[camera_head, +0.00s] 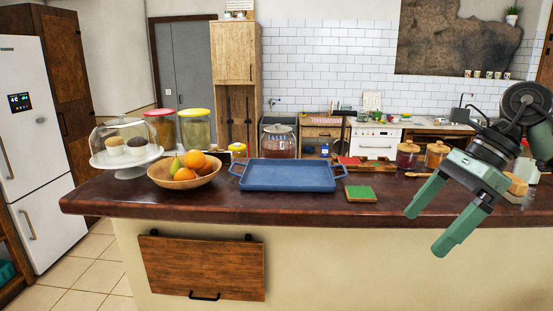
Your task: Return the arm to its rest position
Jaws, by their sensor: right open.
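My right gripper (437,220) comes in from the right side on its dark jointed arm. Its two green fingers are spread apart with nothing between them. It hangs in front of the counter's near edge, right of the blue tray, and its fingers point down and to the left. My left gripper is not in view.
The dark counter (220,210) carries a cake stand (126,170), a fruit bowl (190,181), an empty blue tray (288,175), a green sponge-like block (360,193) and several jars. An orange-brown item (517,187) lies behind the right arm.

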